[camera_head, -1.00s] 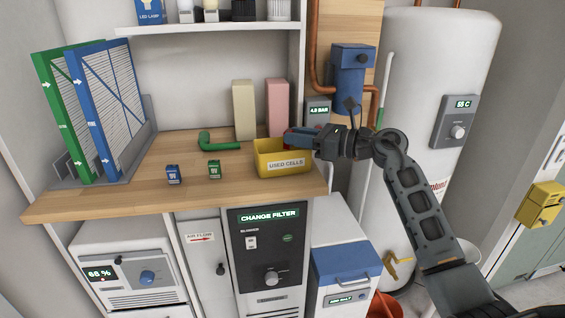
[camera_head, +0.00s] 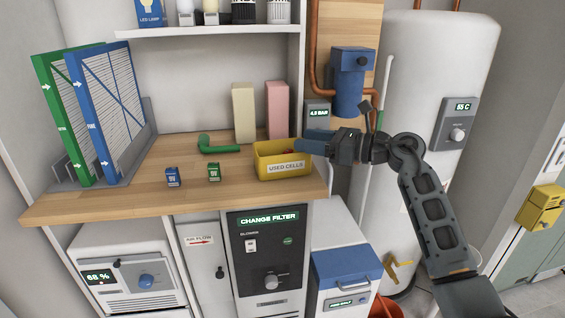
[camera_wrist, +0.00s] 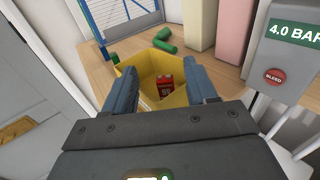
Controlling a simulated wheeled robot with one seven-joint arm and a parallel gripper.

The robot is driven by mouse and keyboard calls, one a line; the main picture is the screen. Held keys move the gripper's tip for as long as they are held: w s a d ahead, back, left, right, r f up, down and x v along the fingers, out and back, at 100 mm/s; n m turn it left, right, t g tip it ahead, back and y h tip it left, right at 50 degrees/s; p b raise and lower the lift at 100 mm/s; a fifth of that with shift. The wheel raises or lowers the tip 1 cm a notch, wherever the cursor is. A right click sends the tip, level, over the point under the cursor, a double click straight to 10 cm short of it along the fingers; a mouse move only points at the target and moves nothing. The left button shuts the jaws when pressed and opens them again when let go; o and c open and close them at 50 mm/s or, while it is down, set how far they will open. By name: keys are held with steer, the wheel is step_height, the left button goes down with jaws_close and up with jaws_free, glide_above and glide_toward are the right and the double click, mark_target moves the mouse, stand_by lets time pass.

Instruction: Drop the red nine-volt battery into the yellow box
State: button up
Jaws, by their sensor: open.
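The yellow box (camera_head: 268,172), labelled "USED CELLS", stands on the wooden worktop near its right front edge. The red nine-volt battery (camera_wrist: 166,87) lies inside the box in the wrist view, between and beyond my fingertips. In the head view only a little red (camera_head: 287,151) shows over the box's rim. My gripper (camera_head: 308,142) is at the right rim of the box, slightly above it. In the wrist view my gripper (camera_wrist: 163,92) is open, its two blue-grey fingers apart with nothing between them.
A blue nine-volt battery (camera_head: 173,177) and a green one (camera_head: 214,171) stand on the worktop (camera_head: 120,204) left of the box. A green elbow pipe (camera_head: 218,148) lies behind it. Cream (camera_head: 243,112) and pink (camera_head: 277,110) blocks stand at the back. A blue filter housing (camera_head: 348,80) hangs near my gripper.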

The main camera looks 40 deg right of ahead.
steer(key=shift+v, duration=2.25)
steer(key=a, duration=0.2)
steer(key=a+m+t+y, duration=0.1)
steer(key=a, duration=0.2)
steer(key=a+y, duration=0.1)
steer(key=a, duration=0.1)
steer(key=shift+w+a+f+m+t, duration=0.1)
steer(key=shift+w+a+m+t, duration=0.1)
steer(key=shift+a+m+t, duration=0.15)
steer(key=s+a+f+m+t+h, duration=0.1)
steer(key=s+a+m+t+h, duration=0.25)
steer(key=s+a+m, duration=0.55)
steer(key=s+a+f+m+t+h, duration=0.25)
steer(key=s+a+m+h, duration=0.2)
steer(key=a+m, duration=0.8)
steer(key=s+f+m+g, duration=0.4)
steer(key=s+m, duration=0.4)
steer(key=s, duration=0.4)
steer(key=s+f+m+g+p, duration=0.1)
steer(key=s+f+m+g, duration=0.2)
steer(key=s+m, duration=0.6)
steer(key=s+g, duration=0.2)
steer(key=shift+s+f, duration=0.35)
steer(key=shift+f, duration=0.05)
